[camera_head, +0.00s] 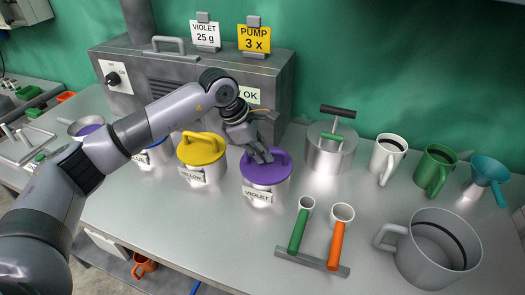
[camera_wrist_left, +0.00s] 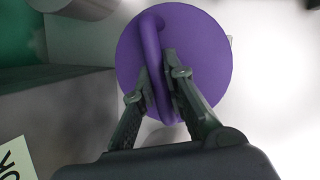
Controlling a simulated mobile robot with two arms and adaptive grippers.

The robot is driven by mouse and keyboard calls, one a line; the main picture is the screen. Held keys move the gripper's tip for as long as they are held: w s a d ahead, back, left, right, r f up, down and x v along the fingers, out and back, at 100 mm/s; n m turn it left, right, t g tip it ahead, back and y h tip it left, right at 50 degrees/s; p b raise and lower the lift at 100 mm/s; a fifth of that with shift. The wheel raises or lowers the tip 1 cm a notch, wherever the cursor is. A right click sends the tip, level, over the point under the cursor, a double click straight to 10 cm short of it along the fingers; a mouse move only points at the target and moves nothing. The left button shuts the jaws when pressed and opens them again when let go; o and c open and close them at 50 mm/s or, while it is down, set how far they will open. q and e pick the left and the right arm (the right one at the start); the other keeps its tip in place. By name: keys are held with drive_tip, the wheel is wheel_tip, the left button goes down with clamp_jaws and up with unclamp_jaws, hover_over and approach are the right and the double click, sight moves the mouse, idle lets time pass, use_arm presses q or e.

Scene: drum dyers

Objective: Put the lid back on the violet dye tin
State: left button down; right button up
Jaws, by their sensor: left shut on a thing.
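The violet tin (camera_head: 262,190) stands on the bench with a VIOLET label on its front. Its purple lid (camera_head: 281,170) sits at the top of the tin; from here I cannot tell whether it is fully seated. My left gripper (camera_head: 262,157) is over the lid and shut on its handle. In the left wrist view, the gripper's fingers (camera_wrist_left: 162,85) are on both sides of the curved lid handle (camera_wrist_left: 150,45), with the round lid (camera_wrist_left: 205,50) behind them. My right gripper is not in view.
The yellow-lidded tin (camera_head: 201,160) stands close to the left. A metal container with a T-handle (camera_head: 328,152) stands to the right. Green and orange scoops (camera_head: 338,240) rest in front. A grey machine (camera_head: 165,85) rises behind, and a large grey jug (camera_head: 437,250) is at front right.

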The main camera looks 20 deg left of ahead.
use_arm(q)
drive_tip(key=shift+f+b, duration=0.25)
drive_tip(key=shift+b, duration=0.05)
drive_tip(key=c, duration=1.6)
unclamp_jaws()
drive_tip(key=shift+o, duration=0.2)
drive_tip(key=v, duration=1.2)
